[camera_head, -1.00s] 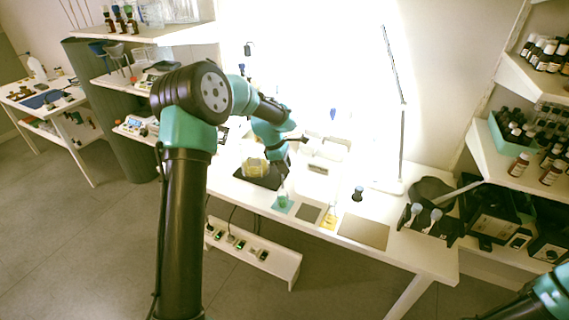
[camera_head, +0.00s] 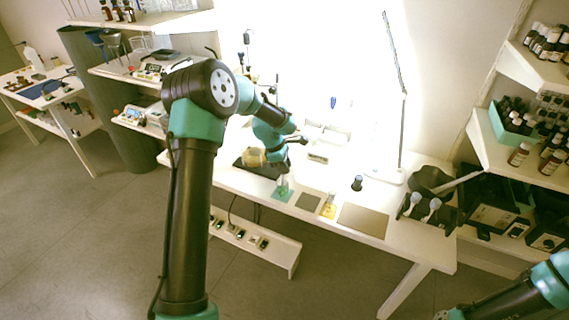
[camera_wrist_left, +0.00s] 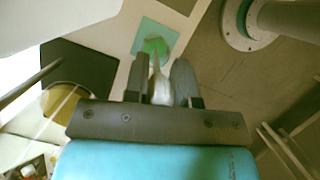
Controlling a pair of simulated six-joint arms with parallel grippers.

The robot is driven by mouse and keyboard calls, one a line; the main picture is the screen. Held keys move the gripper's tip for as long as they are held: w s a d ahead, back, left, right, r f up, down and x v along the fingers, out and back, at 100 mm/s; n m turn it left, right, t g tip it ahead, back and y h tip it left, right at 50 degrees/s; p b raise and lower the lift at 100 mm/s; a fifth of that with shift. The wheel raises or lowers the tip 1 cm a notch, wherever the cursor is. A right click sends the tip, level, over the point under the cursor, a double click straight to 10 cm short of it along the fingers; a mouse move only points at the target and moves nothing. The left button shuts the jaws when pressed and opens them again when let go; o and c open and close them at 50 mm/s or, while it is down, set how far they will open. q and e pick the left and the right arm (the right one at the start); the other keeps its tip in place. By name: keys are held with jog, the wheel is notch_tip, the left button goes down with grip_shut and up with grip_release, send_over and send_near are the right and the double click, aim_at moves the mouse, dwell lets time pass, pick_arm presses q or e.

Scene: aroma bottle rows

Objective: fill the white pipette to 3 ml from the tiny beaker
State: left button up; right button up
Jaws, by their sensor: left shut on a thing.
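My left gripper (camera_head: 282,168) is shut on the white pipette (camera_wrist_left: 160,88), which shows between its fingers (camera_wrist_left: 160,80) in the left wrist view. The pipette's thin end points at the tiny beaker (camera_wrist_left: 156,46) of green liquid. The beaker stands on a teal mat (camera_wrist_left: 146,27). In the head view the beaker (camera_head: 283,184) is just below the left gripper. I cannot tell whether the pipette tip is inside the beaker or in the liquid. The pipette's fill level is not readable. My right arm enters at the lower right, with its gripper out of clear view.
A grey mat (camera_head: 308,202), a yellow flask (camera_head: 328,209) and a tan mat (camera_head: 375,221) lie to the right along the front edge. A dark bottle (camera_head: 357,183) stands behind them.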

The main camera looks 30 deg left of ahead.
pick_arm(q)
jog(key=shift+f, duration=1.65)
jog(key=shift+c, duration=0.2)
jog(key=shift+c, duration=1.3)
